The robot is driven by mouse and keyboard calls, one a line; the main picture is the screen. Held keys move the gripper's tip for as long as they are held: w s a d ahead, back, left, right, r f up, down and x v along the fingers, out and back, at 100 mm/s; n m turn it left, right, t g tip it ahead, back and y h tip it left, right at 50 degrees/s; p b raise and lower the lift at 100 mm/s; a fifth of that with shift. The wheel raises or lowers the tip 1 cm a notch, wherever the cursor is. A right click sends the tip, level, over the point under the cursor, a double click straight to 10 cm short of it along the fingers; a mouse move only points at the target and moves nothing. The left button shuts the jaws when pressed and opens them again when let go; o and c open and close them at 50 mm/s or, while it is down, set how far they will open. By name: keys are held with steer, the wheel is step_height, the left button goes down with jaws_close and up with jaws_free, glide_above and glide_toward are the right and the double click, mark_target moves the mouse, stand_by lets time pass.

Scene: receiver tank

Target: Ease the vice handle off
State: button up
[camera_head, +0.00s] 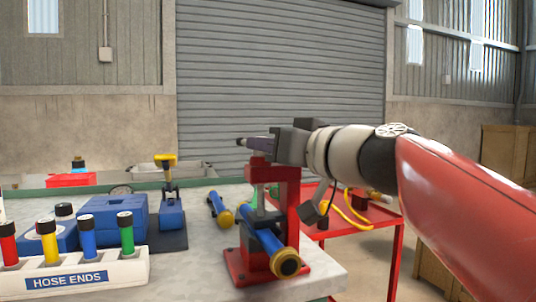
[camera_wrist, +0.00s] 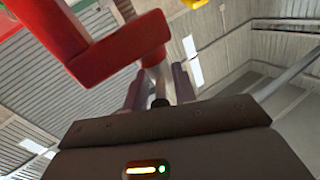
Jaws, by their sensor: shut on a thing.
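The red vice (camera_head: 258,172) stands on the bench near its right end. Its red body also fills the upper left of the wrist view (camera_wrist: 120,48). My gripper (camera_head: 258,143) reaches in from the right, level with the vice's top. In the wrist view, its two purple-grey fingers (camera_wrist: 158,88) are shut on the vice handle (camera_wrist: 160,75), a thin grey bar with a dark end between them. In the head view my fingers and gripper body hide most of the handle. A blue cylinder (camera_head: 261,238) with a yellow and black end is at the vice's front, tilted.
The grey bench (camera_head: 205,270) holds a white HOSE ENDS rack (camera_head: 120,270) with coloured pieces, a blue case (camera_head: 112,216), a yellow-topped blue tool (camera_head: 170,210) and another blue cylinder (camera_head: 215,207). A red cart (camera_head: 385,225) with a yellow hose stands right, behind the vice.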

steer(key=g+y, duration=0.1)
steer(key=n+b, duration=0.1)
steer(key=n+g+y+b, duration=0.1)
steer(key=shift+w+d+f+g+y, duration=0.15)
steer(key=shift+w+f+g+y, duration=0.1)
steer(key=shift+w+g+y, duration=0.05)
steer(key=n+g, duration=0.1)
steer(key=n+g+y, duration=0.2)
steer(key=shift+w+d+r+g, duration=0.2)
steer(key=shift+w+r+g, duration=0.1)
steer(key=shift+g, duration=0.1)
steer(key=n+g+y+p, duration=0.1)
steer(key=g, duration=0.1)
steer(key=n+g+p, duration=0.2)
steer(key=shift+w+d+r+g+y, duration=0.1)
steer(key=shift+w+r+g+y, duration=0.1)
steer(key=shift+g+y, duration=0.2)
steer(key=shift+w+f+n+g+p, duration=0.1)
steer(key=shift+f+n+g+p, duration=0.05)
steer(key=shift+n+g+p, duration=1.05)
steer(key=shift+w+f+n+g+p, duration=0.1)
steer(key=shift+n+g+p, duration=0.45)
steer(key=shift+g, duration=0.95)
steer(key=o, duration=1)
